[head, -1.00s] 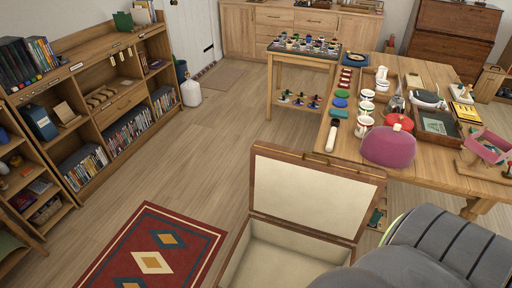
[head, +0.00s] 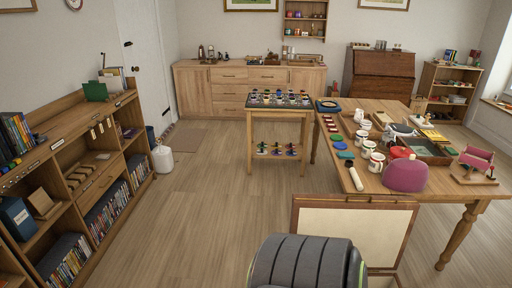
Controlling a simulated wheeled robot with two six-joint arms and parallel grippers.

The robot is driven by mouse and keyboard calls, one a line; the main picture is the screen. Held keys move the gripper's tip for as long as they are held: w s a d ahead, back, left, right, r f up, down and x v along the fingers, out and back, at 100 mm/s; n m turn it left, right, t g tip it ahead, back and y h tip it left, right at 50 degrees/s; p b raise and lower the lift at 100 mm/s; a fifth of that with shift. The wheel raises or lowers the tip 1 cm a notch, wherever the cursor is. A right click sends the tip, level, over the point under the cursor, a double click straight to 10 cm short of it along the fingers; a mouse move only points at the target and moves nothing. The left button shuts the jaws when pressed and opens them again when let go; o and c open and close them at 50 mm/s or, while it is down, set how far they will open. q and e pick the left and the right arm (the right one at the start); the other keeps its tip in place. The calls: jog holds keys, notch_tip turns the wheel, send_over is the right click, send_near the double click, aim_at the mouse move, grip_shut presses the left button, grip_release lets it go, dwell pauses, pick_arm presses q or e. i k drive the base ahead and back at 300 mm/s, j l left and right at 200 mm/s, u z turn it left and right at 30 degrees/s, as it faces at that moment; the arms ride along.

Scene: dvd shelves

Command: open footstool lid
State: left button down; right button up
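The footstool lid (head: 346,235) stands raised at the bottom centre-right of the head view. It is a cream panel in a brown wooden frame, with its inner face toward me. The footstool's box is mostly below the picture's edge, and what may show of it is hidden behind a grey, ribbed part of my own arm. Neither of my grippers can be seen, so I cannot tell whether one touches the lid.
A wooden table (head: 450,196) with cups, trays and a pink cushion-like item (head: 405,175) stands behind the lid. A small stand (head: 250,140) is further back. A bookshelf (head: 75,208) lines the left. The floor (head: 205,215) between is clear.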

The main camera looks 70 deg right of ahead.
aim_at(380, 226)
jog(key=i+l+z, duration=0.1)
jog(key=i+z, duration=0.35)
jog(key=i+j+z, duration=0.1)
jog(key=i+z, duration=0.3)
jog(key=i+j+z, duration=0.2)
jog(key=i+z, duration=0.25)
jog(key=i+l+z, duration=0.15)
jog(key=i+z, duration=0.15)
jog(key=z, duration=0.15)
jog(key=i+z, duration=0.3)
jog(key=z, duration=0.2)
jog(key=i+z, duration=0.45)
jog(key=i+j+z, duration=0.15)
jog(key=z, duration=0.3)
